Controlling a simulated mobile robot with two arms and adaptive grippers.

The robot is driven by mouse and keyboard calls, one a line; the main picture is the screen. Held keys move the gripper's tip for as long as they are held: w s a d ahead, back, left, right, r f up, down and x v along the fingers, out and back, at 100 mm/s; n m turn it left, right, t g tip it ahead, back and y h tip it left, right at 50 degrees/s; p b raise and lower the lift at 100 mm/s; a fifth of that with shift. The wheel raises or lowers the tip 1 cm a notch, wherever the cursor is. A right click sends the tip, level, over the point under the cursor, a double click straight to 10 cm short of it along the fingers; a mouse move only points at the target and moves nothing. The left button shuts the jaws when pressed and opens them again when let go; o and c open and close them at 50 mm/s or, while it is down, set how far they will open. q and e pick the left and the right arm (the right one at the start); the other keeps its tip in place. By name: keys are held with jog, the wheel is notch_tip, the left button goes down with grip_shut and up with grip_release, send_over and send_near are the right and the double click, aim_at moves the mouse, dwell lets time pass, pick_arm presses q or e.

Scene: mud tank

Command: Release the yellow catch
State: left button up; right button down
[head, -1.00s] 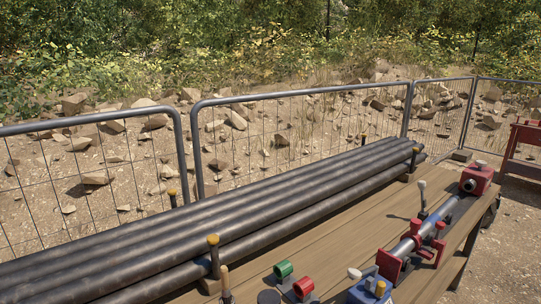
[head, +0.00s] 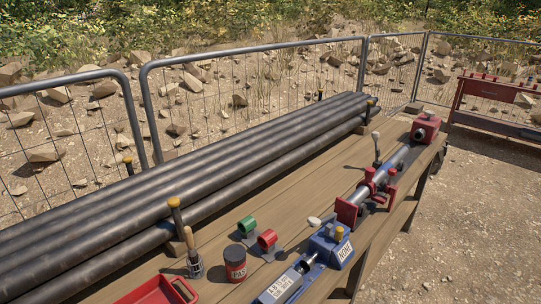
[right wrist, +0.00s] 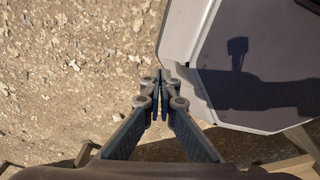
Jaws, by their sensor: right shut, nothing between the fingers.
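A small yellow part (head: 339,233), which looks like the catch, stands on top of the blue housing (head: 330,248) at the near right of the wooden bench. A white-tipped lever (head: 315,221) is beside it. My right gripper (right wrist: 160,78) shows only in the right wrist view, shut and empty, above stony ground and beside a grey panel. It is not near the yellow part in any view. My left gripper is not in view.
Black pipes (head: 200,160) lie along the bench (head: 300,185) between yellow-topped posts (head: 176,205). Wire fencing (head: 250,85) stands behind; open ground (head: 480,220) is right.

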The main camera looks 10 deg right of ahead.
jog(key=w+a+r+t+p, duration=0.1)
jog(key=w+a+r, duration=0.2)
jog(key=w+r, duration=1.05)
jog(key=w+r+t+p, duration=0.1)
jog(key=w+r, duration=0.3)
jog(key=r, duration=0.5)
jog(key=w+r, duration=0.4)
jog(key=r, duration=0.5)
jog(key=w+d+r+n+t+h, duration=0.1)
jog(key=w+d+r+t+h, duration=0.25)
jog(key=w+d+r, duration=0.45)
jog(key=w+d+r+n+t+h, duration=0.15)
jog(key=w+d+r+t, duration=0.3)
jog(key=r, duration=0.55)
jog(key=w+a+r+n+t+y+p, duration=0.1)
jog(key=w+a+r+n+t+y, duration=0.2)
jog(key=w+a+r+n+t, duration=0.65)
jog(key=w+d, duration=0.1)
jog(key=w, duration=0.2)
jog(key=w+f+n+g+p, duration=0.1)
jog(key=w, duration=0.3)
jog(key=w+d+n+g+p, duration=0.1)
jog(key=w, duration=0.3)
jog(key=shift+d+f+g, duration=0.25)
jog(key=shift+d+f, duration=0.05)
jog(key=shift+d, duration=0.05)
